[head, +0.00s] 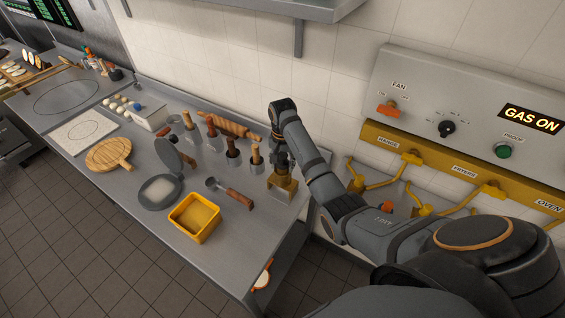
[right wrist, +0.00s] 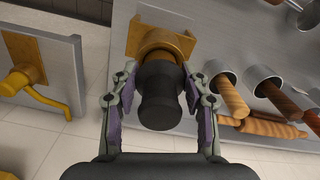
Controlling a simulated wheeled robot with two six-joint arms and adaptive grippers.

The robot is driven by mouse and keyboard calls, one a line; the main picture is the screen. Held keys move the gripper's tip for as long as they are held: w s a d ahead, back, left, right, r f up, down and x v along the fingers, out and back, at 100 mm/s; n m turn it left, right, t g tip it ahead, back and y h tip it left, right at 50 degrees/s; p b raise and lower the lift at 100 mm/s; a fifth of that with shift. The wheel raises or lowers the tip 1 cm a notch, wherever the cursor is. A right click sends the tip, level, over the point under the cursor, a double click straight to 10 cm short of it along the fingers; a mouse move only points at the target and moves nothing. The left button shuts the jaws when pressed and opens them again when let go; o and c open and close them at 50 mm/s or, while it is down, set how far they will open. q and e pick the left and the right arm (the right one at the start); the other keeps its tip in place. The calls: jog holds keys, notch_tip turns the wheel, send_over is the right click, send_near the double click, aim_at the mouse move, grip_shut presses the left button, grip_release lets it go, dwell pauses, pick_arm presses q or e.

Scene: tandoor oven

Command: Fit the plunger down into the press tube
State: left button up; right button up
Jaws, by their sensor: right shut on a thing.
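My right gripper (head: 281,158) points down over the brass press tube (head: 284,182) near the counter's right end. In the right wrist view its two fingers (right wrist: 160,98) are shut on the dark plunger (right wrist: 160,90), one on each side of its black handle. The brass press tube also shows in the right wrist view (right wrist: 167,37), just beyond the plunger and roughly in line with it. The plunger's lower end is hidden behind its handle, so I cannot tell how deep it sits in the tube. My left gripper is not in view.
Several metal cups with wooden-handled tools (head: 256,158) stand left of the press. A ladle (head: 230,192), a yellow bin (head: 195,217) and a rolling pin (head: 231,125) lie on the counter. The counter's front right is clear.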

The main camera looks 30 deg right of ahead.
aim_at(283, 155)
jog(key=shift+f, duration=0.65)
jog(key=o, duration=1.2)
jog(key=shift+s, duration=0.15)
jog(key=shift+o, duration=1)
jog(key=shift+f, duration=0.1)
jog(key=shift+r, duration=4.05)
